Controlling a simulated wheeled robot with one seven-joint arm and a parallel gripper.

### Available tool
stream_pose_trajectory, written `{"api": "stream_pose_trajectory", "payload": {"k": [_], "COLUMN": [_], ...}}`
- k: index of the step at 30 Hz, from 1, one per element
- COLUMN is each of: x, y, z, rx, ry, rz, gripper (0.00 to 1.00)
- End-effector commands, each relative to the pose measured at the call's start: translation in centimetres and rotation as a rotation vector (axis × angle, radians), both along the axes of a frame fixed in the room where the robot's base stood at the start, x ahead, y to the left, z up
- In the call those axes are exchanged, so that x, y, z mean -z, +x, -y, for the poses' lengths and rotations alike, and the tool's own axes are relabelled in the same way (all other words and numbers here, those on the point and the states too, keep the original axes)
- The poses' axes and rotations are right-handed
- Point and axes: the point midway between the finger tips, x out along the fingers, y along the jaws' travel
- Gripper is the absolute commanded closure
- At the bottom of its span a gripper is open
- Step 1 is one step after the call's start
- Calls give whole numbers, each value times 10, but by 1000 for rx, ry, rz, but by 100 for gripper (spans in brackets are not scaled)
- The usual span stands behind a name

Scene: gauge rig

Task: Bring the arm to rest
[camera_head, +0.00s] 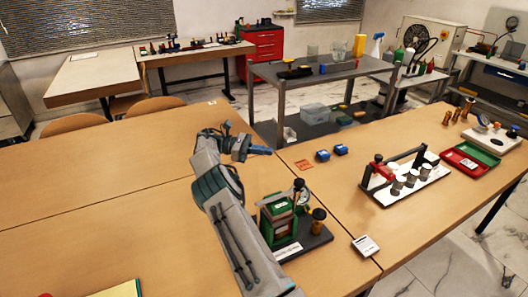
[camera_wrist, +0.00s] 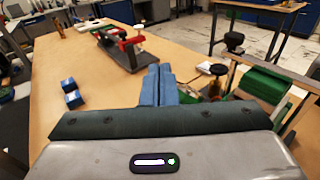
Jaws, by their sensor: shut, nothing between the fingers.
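My arm reaches up over the table, left of the green gauge rig in the head view. My gripper (camera_head: 262,150) is at its end, pointing right, above the table (camera_head: 120,190). Its blue fingers show side by side and pressed together in the wrist view (camera_wrist: 158,86), with nothing between them. The green gauge rig (camera_head: 278,218) stands on a dark base close beside my arm; part of it is hidden by the arm. In the wrist view the green rig (camera_wrist: 262,82) shows at the right, apart from the fingers.
Two blue blocks (camera_head: 331,152) lie right of my gripper. A rack with white cylinders (camera_head: 404,178) and a red-and-green case (camera_head: 470,159) stand farther right. A small white card (camera_head: 365,245) lies near the table's front edge. The left table surface is mostly clear.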

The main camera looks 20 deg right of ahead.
Motion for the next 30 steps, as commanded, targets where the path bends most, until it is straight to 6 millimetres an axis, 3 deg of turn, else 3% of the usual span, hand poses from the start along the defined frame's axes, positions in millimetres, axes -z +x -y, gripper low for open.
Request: {"api": "stream_pose_trajectory", "payload": {"k": [11, 16, 24, 30], "x": [-1, -15, -51, -70], "y": [0, -7, -42, -74], "z": [0, 8, 20, 12], "rx": [0, 12, 57, 101], "ry": [2, 40, 199, 321], "rz": [3, 59, 298, 495], "gripper": [100, 100, 100, 100]}}
